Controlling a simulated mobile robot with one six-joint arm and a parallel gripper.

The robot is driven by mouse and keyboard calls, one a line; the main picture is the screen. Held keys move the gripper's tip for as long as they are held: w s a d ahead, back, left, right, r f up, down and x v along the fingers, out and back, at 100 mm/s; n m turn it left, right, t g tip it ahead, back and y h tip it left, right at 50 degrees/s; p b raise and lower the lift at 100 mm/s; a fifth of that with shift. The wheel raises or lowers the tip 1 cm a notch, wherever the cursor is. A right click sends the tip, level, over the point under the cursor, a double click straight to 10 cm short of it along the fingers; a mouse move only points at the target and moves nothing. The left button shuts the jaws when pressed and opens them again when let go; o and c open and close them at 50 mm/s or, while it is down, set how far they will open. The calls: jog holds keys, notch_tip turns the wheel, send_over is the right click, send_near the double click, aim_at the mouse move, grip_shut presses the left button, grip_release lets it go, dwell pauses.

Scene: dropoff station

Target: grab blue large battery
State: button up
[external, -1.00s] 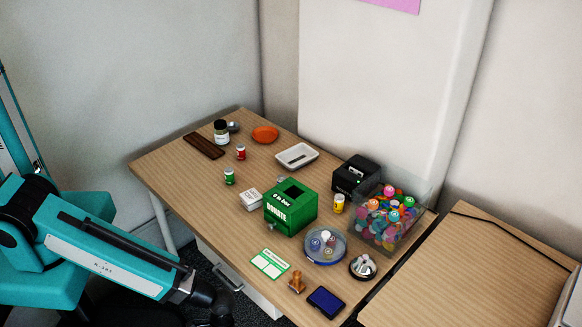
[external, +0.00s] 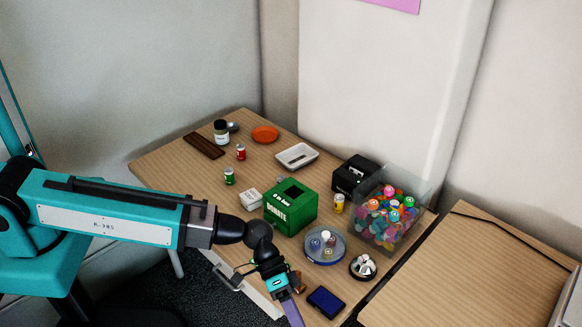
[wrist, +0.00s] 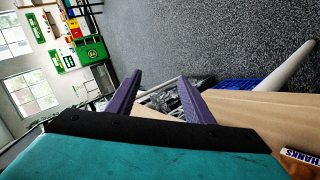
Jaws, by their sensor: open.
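I cannot make out a blue large battery in either view. Upright cells on the wooden table (external: 218,207) in the external view are a green one (external: 229,176), a red one (external: 241,152) and a yellow one (external: 339,203). A round blue-rimmed dish (external: 325,262) holds several small items, too small to identify. My gripper (external: 294,316) is at the table's front edge, pointing down, left of a dark blue pad (external: 326,302). In the wrist view its purple fingers (wrist: 160,84) are apart with nothing between them.
A green donation box (external: 290,216) stands mid-table, with a clear bin of colourful balls (external: 388,220) and a black box (external: 354,176) to its right. A small dark bowl (external: 363,267) sits near the dish. The table's left part has bare wood.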

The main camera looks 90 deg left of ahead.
jog(key=s+a+r+m+b, duration=0.25)
jog(key=s+a, duration=0.25)
jog(key=a, duration=0.9)
jog(key=s+a+r+m+b, duration=0.2)
jog(key=s+a+b, duration=0.25)
jog(key=a, duration=0.85)
jog(key=s+a+r+m+b, duration=0.25)
jog(key=s+a, duration=0.25)
jog(key=a, duration=0.9)
jog(key=a+f+t+b, duration=0.1)
jog(key=a+f+t, duration=0.1)
jog(key=a, duration=0.6)
jog(key=a+f+m+t+y+b, duration=0.1)
jog(key=a+f+t, duration=0.1)
jog(key=a, duration=0.5)
jog(key=s+a+f+t+y+b, duration=0.1)
jog(key=a+f+t, duration=0.1)
jog(key=a, duration=0.6)
jog(key=shift+s+a+f+m, duration=0.1)
jog(key=shift+a+f+m, duration=0.2)
jog(key=shift+f, duration=0.2)
jog(key=shift+d, duration=0.1)
jog(key=shift+p+x, duration=0.5)
jog(key=shift+x, duration=3.8)
jog(key=shift+f, duration=0.1)
